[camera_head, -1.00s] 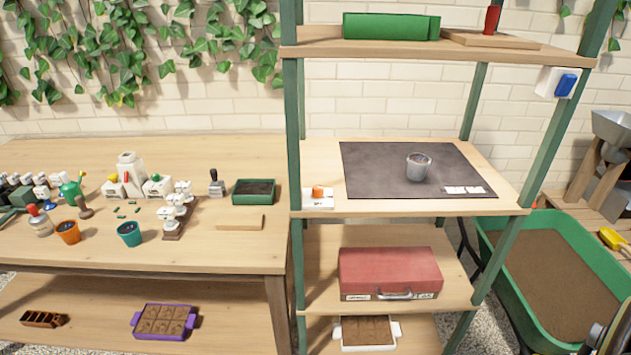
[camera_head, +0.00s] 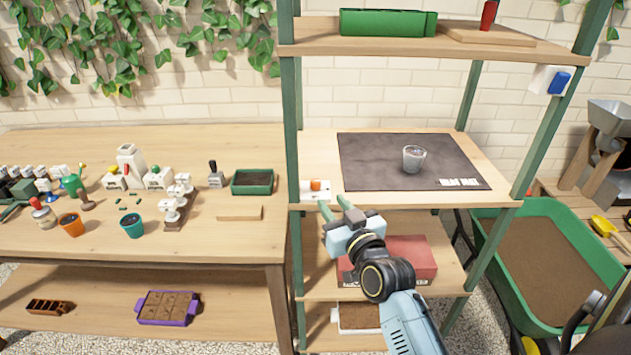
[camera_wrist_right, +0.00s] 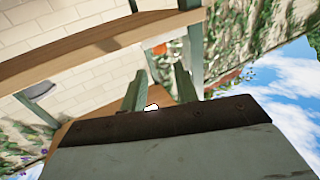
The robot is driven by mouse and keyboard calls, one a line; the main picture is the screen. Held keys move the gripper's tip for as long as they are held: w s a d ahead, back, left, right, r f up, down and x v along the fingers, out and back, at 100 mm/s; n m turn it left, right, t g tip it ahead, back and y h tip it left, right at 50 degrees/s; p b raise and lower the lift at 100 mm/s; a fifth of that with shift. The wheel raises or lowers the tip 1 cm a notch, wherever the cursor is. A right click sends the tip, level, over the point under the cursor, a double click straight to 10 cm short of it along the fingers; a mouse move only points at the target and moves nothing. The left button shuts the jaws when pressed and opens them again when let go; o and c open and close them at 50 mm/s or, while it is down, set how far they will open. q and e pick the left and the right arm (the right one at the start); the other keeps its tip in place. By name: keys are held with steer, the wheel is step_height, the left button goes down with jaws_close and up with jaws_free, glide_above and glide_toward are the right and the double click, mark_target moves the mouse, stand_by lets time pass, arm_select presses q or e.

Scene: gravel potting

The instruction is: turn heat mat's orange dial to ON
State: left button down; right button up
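The heat mat (camera_head: 370,165) is a dark sheet on the middle shelf, with a white label at its front right corner. The orange dial (camera_head: 315,184) sits on a white control box (camera_head: 307,193) at the shelf's front left. I cannot read its setting. My right gripper (camera_head: 334,203) is open and empty, its two green fingers apart at the shelf's front edge, just right of and below the dial, not touching it. In the right wrist view an orange patch (camera_wrist_right: 158,48), likely the dial, shows beyond the fingers. My left gripper is not in view.
A small grey cup (camera_head: 413,160) stands on the mat. Green rack posts (camera_head: 291,110) flank the shelf, the left one close to the control box. A red case (camera_head: 412,255) lies on the shelf below. A wooden bench (camera_head: 230,150) with pots stands left.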

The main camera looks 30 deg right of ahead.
mark_target(318, 184)
steer(key=w, duration=0.3)
steer(key=w+d, duration=0.1)
steer(key=w, duration=0.5)
steer(key=shift+w+d+b, duration=0.2)
steer(key=shift+w+b, duration=0.15)
steer(key=shift+w, duration=0.05)
jaws_close()
